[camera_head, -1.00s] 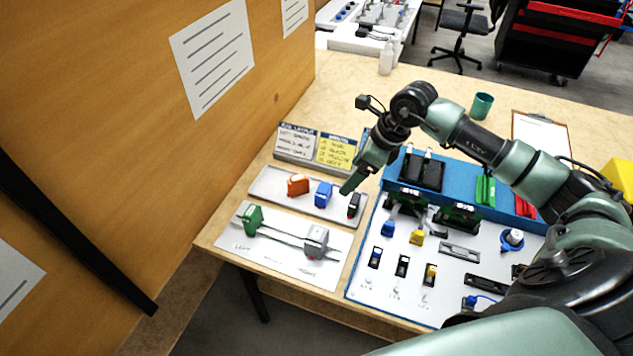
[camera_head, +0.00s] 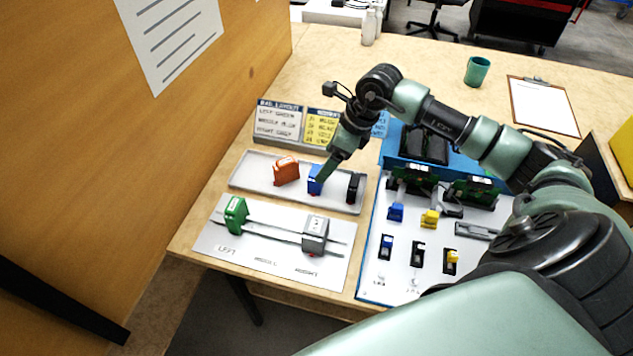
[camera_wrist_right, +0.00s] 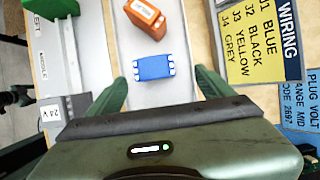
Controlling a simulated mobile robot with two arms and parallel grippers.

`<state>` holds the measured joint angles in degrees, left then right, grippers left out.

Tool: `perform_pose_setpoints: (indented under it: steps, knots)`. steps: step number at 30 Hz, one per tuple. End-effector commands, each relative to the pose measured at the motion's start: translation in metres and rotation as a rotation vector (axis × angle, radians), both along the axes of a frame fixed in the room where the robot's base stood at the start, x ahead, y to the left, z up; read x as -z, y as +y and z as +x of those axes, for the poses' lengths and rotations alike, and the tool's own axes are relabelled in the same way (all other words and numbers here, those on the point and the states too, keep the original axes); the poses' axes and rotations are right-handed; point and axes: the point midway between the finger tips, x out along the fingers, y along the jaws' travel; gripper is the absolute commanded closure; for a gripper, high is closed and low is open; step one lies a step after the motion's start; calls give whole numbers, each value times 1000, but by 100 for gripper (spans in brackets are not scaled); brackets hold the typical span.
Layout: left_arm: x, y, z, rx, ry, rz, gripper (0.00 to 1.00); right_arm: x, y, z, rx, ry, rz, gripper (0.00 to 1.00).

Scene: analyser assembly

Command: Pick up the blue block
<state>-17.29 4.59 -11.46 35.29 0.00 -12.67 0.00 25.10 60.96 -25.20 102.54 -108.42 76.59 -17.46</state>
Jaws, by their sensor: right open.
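The blue block (camera_head: 314,181) stands in the grey tray (camera_head: 243,181), between an orange block (camera_head: 286,171) and a black block (camera_head: 353,188). My right gripper (camera_head: 325,172) is at the blue block in the head view and hides part of it. In the right wrist view the blue block (camera_wrist_right: 153,67) lies ahead, between the two green fingers of the open right gripper (camera_wrist_right: 160,80), with a gap on each side. The orange block (camera_wrist_right: 147,18) is just beyond it. My left gripper is not in view.
A rail plate (camera_head: 222,251) with a green block (camera_head: 236,214) and a grey block (camera_head: 315,234) lies in front of the tray. Label cards (camera_head: 279,118) stand behind. A wiring board (camera_head: 376,289) with plugs is to the right.

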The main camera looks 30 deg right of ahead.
Motion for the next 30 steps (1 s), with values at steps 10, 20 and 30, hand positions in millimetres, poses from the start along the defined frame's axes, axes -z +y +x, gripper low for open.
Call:
perform_pose_setpoints:
  steps: [10,20,30]
  knots:
    - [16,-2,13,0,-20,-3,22,36,14,6,-1,2,2,18]
    - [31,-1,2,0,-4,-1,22,65,24,15,0,0,0,18]
    - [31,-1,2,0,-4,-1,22,64,24,15,0,1,1,77]
